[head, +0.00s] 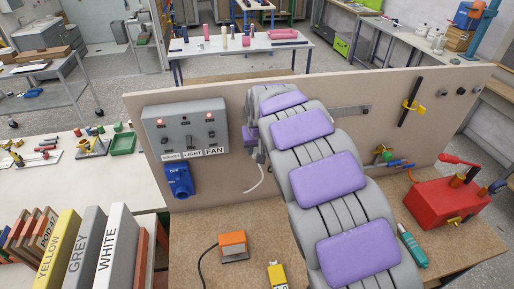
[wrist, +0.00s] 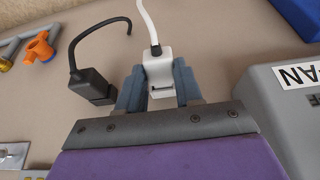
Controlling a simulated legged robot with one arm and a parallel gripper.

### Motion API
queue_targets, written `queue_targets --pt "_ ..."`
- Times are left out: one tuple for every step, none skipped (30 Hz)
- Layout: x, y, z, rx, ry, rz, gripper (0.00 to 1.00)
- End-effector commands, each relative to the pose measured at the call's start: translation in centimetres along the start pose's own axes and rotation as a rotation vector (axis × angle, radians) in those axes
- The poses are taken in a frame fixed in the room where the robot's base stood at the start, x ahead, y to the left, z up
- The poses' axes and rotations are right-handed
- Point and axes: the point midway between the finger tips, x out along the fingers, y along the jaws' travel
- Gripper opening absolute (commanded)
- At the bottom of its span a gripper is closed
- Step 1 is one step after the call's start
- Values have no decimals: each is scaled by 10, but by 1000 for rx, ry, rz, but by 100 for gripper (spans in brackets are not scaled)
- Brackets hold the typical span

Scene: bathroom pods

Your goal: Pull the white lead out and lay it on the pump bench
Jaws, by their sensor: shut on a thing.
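My gripper (wrist: 158,90) is shut on the white plug (wrist: 158,70) of the white lead, one finger on each side. The white cord (wrist: 146,22) runs from the plug; in the head view it hangs as a curved end (head: 257,181) in front of the upright board. I cannot tell whether the plug still touches a socket. A black plug (wrist: 92,84) with a black cord sits just beside the left finger. In the head view my arm hides most of the gripper and plug. The brown bench top (head: 190,253) lies below the board; a red pump-like box (head: 447,203) stands at its right.
A grey switch box (head: 187,130) labelled LIGHT and FAN is left of the gripper, with a blue OFF unit (head: 178,180) below. An orange block (head: 233,245), a yellow block (head: 277,274) and a teal tool (head: 412,246) lie on the bench. Upright binders (head: 110,245) stand left.

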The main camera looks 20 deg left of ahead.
Motion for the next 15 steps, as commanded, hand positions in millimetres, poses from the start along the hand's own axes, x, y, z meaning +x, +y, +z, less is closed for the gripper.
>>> queue_targets --pt "0 -1 0 -1 0 -3 24" --pt "0 -1 1 -1 1 -3 21" --pt "-1 0 1 -1 1 -4 17" --pt "-1 0 1 -1 1 -4 14" --pt "-1 0 1 -1 2 -4 11" --pt "-2 0 1 -1 2 -4 7" --pt "-2 0 1 -1 2 -4 4" --pt "-2 0 1 -1 2 -4 2" --pt "-2 0 1 -1 2 -4 0" --pt "-2 0 1 -1 2 -4 0" --pt "-2 0 1 -1 2 -4 0" --pt "-1 0 1 -1 2 -3 0" --pt "-1 -1 1 -1 2 -3 0" --pt "-1 -1 1 -1 2 -3 0" --pt "-1 -1 1 -1 2 -3 0"
